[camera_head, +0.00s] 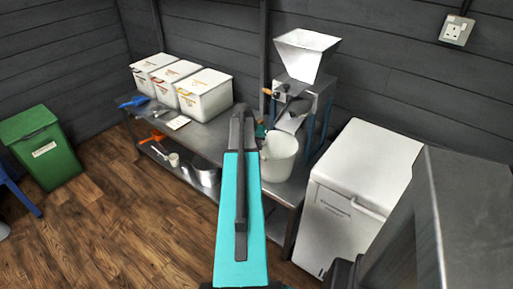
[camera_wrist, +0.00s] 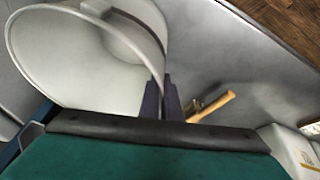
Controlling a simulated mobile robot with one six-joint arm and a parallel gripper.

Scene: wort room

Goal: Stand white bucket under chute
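The white bucket (camera_head: 280,158) is upright at the bench, just below and in front of the mill's metal chute (camera_head: 291,123). I cannot tell whether its base touches the bench top. In the wrist view the bucket (camera_wrist: 75,60) fills the upper left, its open mouth towards the camera and empty as far as I see. My gripper (camera_wrist: 162,98) has its two dark fingers close together, with the bucket's rim wall between them. In the head view the fingers are mostly hidden behind my arm, left of the bucket.
The mill with its hopper (camera_head: 305,52) stands at the back of the bench. Three white lidded bins (camera_head: 205,95) and a blue scoop (camera_head: 133,101) occupy the bench's left. A white chest (camera_head: 345,205) stands to the right. A green bin (camera_head: 42,148) is on the floor, far left.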

